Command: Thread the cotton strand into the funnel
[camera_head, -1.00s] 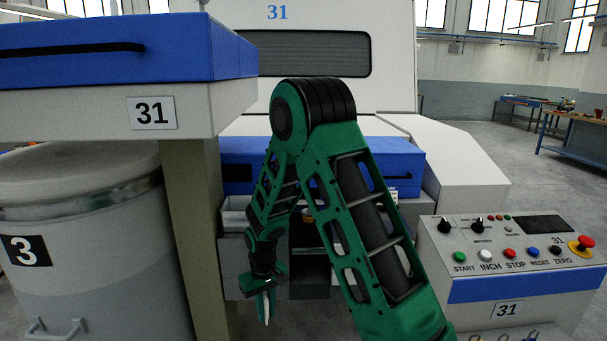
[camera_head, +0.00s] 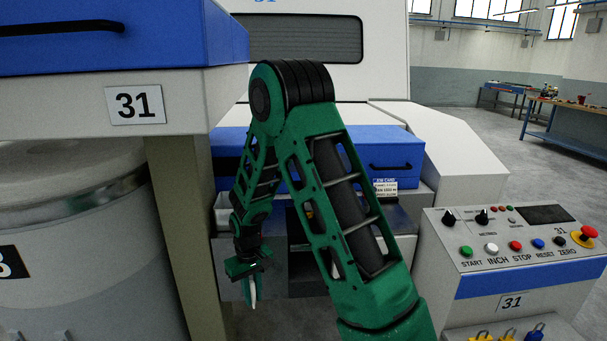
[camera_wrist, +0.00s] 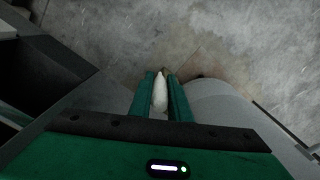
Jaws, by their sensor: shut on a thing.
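My gripper (camera_head: 252,302) hangs fingers-down in front of the machine's grey lower front, left of my forearm. It is shut on the white cotton strand (camera_head: 254,286). In the wrist view, the strand (camera_wrist: 160,95) shows as a short tapered white piece between the two green fingers (camera_wrist: 161,74), its tip pointing away over the floor. I cannot make out the funnel in either view. My arm hides part of the machine's middle, and the dark opening there shows only in part.
A blue-topped cabinet marked 31 (camera_head: 136,105) and its post (camera_head: 180,220) stand close on the left, above a large grey can (camera_head: 80,260). A control console (camera_head: 520,240) stands on the right. A blue cover (camera_head: 400,155) lies behind my arm. Open floor shows back right.

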